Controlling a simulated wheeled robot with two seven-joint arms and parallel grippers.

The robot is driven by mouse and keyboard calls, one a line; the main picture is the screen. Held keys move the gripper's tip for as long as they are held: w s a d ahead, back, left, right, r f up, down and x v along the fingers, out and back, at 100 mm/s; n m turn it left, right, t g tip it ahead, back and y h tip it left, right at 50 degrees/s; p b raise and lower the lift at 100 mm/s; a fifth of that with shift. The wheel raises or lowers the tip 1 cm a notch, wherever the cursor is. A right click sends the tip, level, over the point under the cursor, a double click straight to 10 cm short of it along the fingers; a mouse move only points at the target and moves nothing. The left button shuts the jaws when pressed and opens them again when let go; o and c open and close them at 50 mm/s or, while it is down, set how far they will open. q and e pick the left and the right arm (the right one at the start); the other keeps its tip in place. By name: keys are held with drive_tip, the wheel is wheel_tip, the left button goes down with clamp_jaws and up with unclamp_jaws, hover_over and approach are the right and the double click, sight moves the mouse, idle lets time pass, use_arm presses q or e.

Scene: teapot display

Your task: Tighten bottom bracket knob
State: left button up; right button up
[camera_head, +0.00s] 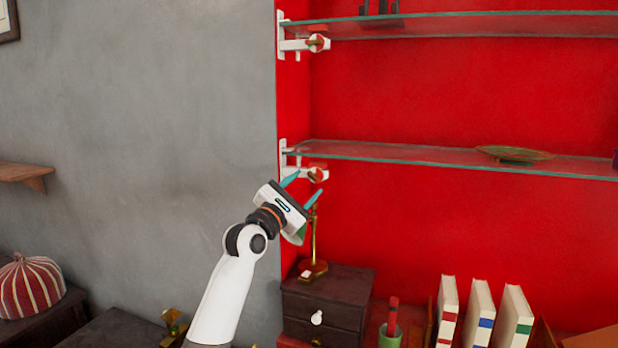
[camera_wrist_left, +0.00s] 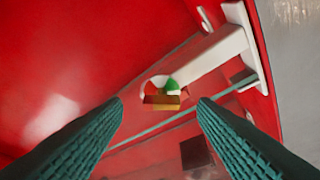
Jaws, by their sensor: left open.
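The bottom bracket (camera_head: 290,163) is white and fixed to the wall edge under the lower glass shelf. Its knob (camera_head: 316,175) is small and round with a brown bar across it. My left gripper (camera_head: 308,184) is open, with its two teal fingers near the knob. In the left wrist view the knob (camera_wrist_left: 161,86) shows red, white and green parts and the brown bar. It lies between and beyond the open fingertips (camera_wrist_left: 160,100), with gaps on both sides. The white bracket arm (camera_wrist_left: 212,50) runs from it to the upper right. My right gripper is not in view.
The lower glass shelf (camera_head: 430,157) holds a greenish plate (camera_head: 514,154). An upper bracket (camera_head: 300,43) supports another glass shelf (camera_head: 470,25). Below my gripper, a brass stand (camera_head: 314,250) is on a dark drawer box (camera_head: 328,290). Books (camera_head: 480,315) stand to the right.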

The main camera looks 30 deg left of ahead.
sight(314, 176)
use_arm(q)
drive_tip(key=shift+r+x, duration=0.2)
drive_tip(key=shift+x, duration=0.65)
drive_tip(key=shift+w, duration=0.3)
drive_tip(key=shift+c, duration=0.4)
drive_tip(key=c, duration=0.9)
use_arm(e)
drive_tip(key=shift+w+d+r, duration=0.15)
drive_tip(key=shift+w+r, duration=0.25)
